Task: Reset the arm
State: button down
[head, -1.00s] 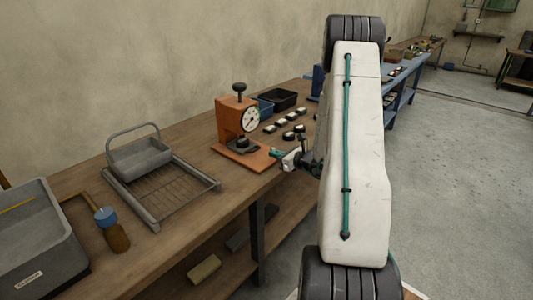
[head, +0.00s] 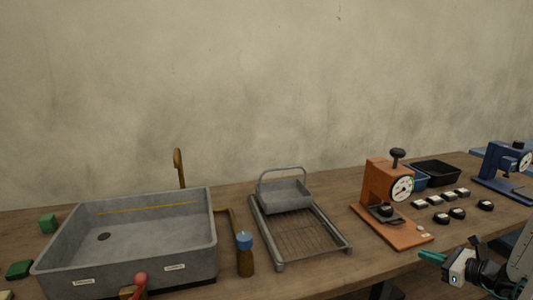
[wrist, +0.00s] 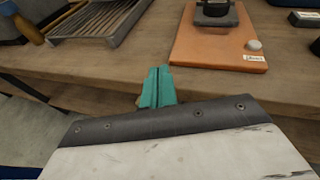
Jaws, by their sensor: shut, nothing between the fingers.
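My gripper (head: 433,257) shows at the lower right of the head view, its green fingers shut with nothing between them. It is in front of the bench's front edge, close to the orange press with a dial gauge (head: 377,190). In the wrist view the green fingers (wrist: 157,88) are together at the picture's middle, in front of the bench edge, with the press's orange base (wrist: 215,45) beyond. Most of my arm is out of the head view.
On the wooden bench (head: 335,212) stand a grey sink (head: 205,235), a bottle with a blue cap (head: 245,258), a wire rack (head: 300,238) with a grey basket (head: 285,195), several small dark-and-white pieces (head: 441,217), a black bin (head: 436,171) and a blue press (head: 498,165).

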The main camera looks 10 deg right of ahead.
jog(key=s+a+r+n+g+y, duration=0.1)
jog(key=s+a+r+n+g, duration=0.4)
jog(key=a, duration=0.3)
jog(key=s+a+r+n+g+y, duration=0.1)
jog(key=s+a+r+n+g, duration=0.1)
jog(key=a+r+n+g, duration=0.4)
jog(key=s+a+r+n+g+y, duration=0.1)
jog(key=s+a+r+n+g, duration=0.2)
jog(key=a+n, duration=0.6)
jog(key=s+a+r+n+t+h, duration=0.1)
jog(key=s+a+r+n+h, duration=0.7)
jog(key=s+a+r+n, duration=0.1)
jog(key=shift+s+n+t+h, duration=0.3)
jog(key=shift+s+n, duration=0.5)
jog(key=shift+s, duration=0.5)
